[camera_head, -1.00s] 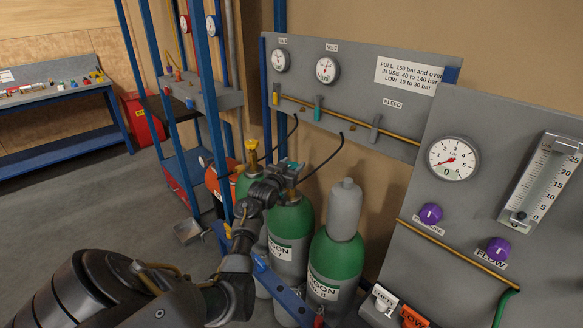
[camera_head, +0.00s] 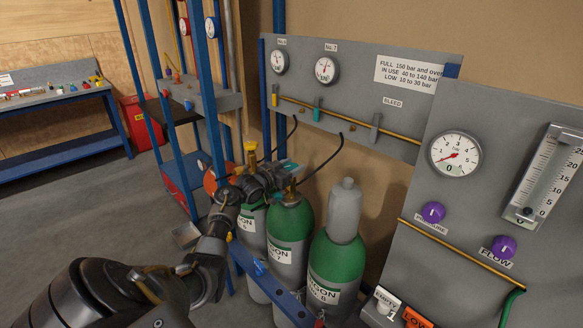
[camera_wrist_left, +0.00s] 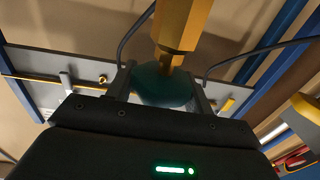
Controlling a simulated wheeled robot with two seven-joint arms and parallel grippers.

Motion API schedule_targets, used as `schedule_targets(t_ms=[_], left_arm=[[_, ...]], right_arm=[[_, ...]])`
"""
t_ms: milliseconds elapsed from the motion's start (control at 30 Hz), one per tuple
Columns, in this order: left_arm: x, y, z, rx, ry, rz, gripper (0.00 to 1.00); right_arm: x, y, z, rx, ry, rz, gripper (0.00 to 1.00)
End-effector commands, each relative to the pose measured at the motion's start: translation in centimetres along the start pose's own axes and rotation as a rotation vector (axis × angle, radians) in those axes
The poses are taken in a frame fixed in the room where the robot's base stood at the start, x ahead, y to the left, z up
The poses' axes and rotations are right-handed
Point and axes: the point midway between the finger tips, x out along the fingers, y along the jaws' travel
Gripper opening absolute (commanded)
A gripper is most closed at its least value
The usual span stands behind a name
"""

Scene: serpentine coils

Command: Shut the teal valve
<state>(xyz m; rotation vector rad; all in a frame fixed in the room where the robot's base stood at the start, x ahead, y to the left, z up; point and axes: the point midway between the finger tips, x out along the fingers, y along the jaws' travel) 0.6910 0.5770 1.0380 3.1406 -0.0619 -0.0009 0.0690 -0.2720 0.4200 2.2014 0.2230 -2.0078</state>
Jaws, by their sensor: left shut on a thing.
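The teal valve knob (camera_wrist_left: 165,85) sits between my left gripper's (camera_wrist_left: 160,95) two fingers in the left wrist view, below a brass valve stem (camera_wrist_left: 180,30). In the head view a little of the teal knob (camera_head: 288,168) shows past the gripper, on top of the green-shouldered argon cylinder marked 7 (camera_head: 289,222). My left gripper (camera_head: 282,178) reaches it from the left and is shut on it. The gripper hides much of the valve. My right gripper is not in view.
Argon cylinder 8 (camera_head: 336,262) with a grey cap stands close on the right. Another cylinder with a yellow valve (camera_head: 251,150) stands on the left. A blue rail (camera_head: 270,282) runs in front.

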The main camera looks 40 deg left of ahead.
Motion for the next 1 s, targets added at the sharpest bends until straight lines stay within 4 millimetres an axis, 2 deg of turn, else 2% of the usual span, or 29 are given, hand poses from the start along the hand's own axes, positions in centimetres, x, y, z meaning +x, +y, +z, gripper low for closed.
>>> schedule_targets(t_ms=[33,67,233,500,633,1000], left_arm=[[0.0,0.0,0.1,0.0,-0.001,0.0,0.29],[0.0,0.0,0.1,0.0,-0.001,0.0,0.53],[0.0,0.0,0.0,0.0,0.0,0.0,0.74],[0.0,0.0,0.0,0.001,0.0,-0.001,0.74],[-0.9,0.0,0.1,0.003,0.0,-0.001,0.74],[-7.8,0.0,0.3,0.004,-0.002,-0.001,0.74]], right_arm=[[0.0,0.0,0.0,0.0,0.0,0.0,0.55],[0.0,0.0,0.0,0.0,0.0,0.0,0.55],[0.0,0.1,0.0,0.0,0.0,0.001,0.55],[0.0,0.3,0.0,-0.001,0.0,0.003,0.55],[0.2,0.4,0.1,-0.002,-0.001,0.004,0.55],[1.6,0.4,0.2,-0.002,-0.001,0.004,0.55]])
